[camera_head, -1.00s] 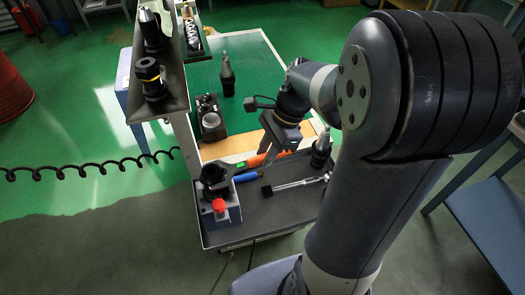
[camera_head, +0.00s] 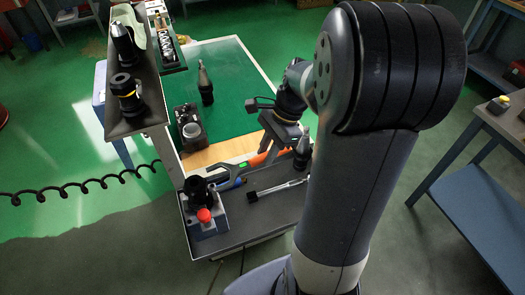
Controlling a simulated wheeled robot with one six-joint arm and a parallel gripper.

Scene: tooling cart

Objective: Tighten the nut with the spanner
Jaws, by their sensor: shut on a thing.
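My gripper (camera_head: 271,148) is shut on the orange-handled spanner (camera_head: 258,159) above the cart's lower tray. Its grey shaft, with a green mark, reaches left towards a black tool holder (camera_head: 196,189). The holder stands upright in a grey-blue fixture block (camera_head: 209,228) with a red knob (camera_head: 204,215) on its front. The spanner's head lies behind or beside the holder's top. I cannot tell whether it touches the nut, which is too dark and small to make out.
A blue-handled tool (camera_head: 232,184) and a silver ratchet-like tool (camera_head: 277,188) lie on the grey tray (camera_head: 255,222). A dark tool holder (camera_head: 302,152) stands right of my gripper. A shelf with holders (camera_head: 127,93) rises at left. The green mat (camera_head: 232,75) has free room.

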